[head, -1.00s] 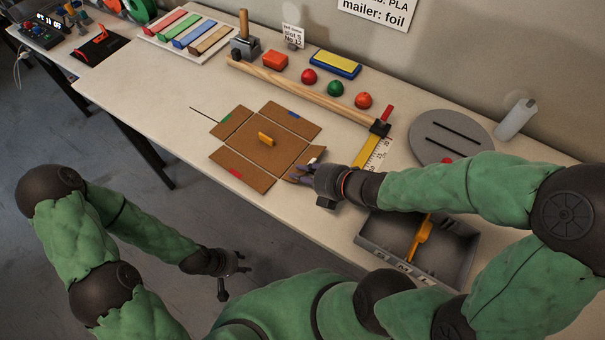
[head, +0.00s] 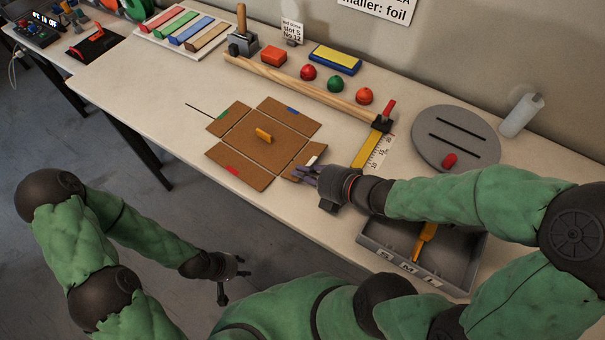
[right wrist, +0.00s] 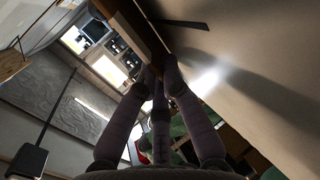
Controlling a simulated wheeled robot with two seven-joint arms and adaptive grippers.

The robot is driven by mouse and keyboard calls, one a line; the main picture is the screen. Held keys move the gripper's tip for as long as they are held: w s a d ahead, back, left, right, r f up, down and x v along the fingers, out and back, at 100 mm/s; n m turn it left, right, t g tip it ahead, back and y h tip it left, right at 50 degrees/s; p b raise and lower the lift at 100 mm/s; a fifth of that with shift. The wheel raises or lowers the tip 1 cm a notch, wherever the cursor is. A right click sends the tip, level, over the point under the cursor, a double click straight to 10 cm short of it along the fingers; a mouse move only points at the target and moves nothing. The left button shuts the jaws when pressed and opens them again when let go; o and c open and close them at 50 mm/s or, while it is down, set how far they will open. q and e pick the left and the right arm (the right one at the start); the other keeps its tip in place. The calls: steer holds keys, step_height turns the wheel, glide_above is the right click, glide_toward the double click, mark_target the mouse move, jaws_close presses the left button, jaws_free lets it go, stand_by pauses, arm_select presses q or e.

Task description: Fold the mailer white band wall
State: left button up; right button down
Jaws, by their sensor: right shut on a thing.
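The mailer (head: 275,143) is a brown cardboard sheet lying on the bench, with a centre panel and four walls. The walls carry a green band, a blue band, a red band (head: 233,170) and a white band (head: 312,160). A small yellow block (head: 263,135) sits on the centre panel. My right gripper (head: 306,172) is at the white band wall, shut on its outer edge; the wall looks slightly raised. The right wrist view shows the fingers (right wrist: 158,75) meeting at a brown cardboard edge. My left gripper (head: 242,266) hangs over the floor, away from the bench; its finger opening is unclear.
A grey tray (head: 455,262) with a yellow tool stands at the front right. A grey disc (head: 455,138) with slots lies behind my right arm. A wooden rail (head: 300,88), a yellow ruler (head: 367,151) and coloured balls lie behind the mailer.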

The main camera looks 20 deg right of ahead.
steer(key=c, duration=1.6)
jaws_free()
steer(key=shift+c, duration=0.2)
